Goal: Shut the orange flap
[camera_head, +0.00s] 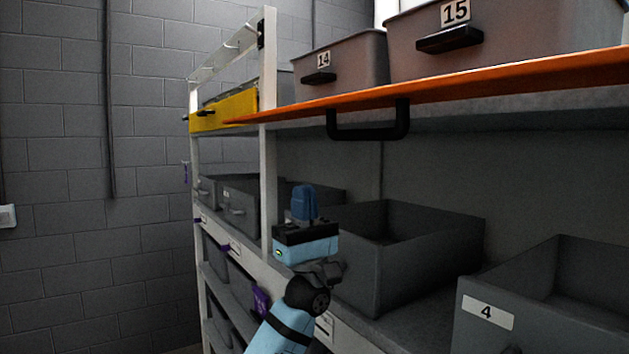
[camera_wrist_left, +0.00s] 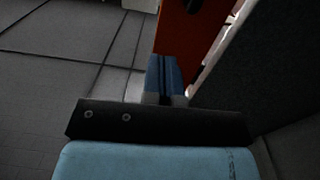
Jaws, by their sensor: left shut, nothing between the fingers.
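The orange flap (camera_head: 460,88) is open. It lies nearly edge-on in the head view, sticking out about level along the front of the upper shelf. Its black handle (camera_head: 368,134) hangs from its underside. My left gripper (camera_head: 304,190) points up with its blue fingers together and empty, below and left of the handle in the picture, apart from the flap. In the left wrist view the orange flap (camera_wrist_left: 183,42) shows beyond the blue fingers (camera_wrist_left: 163,76), with a dark part of the handle at the top. My right gripper is not in view.
Bins 14 (camera_head: 345,68) and 15 (camera_head: 520,40) stand on the upper shelf above the flap. An open grey bin (camera_head: 425,245) and bin 4 (camera_head: 540,325) stand on the shelf below. A yellow flap (camera_head: 225,110) is at the left. A white post (camera_head: 268,150) stands beside my gripper.

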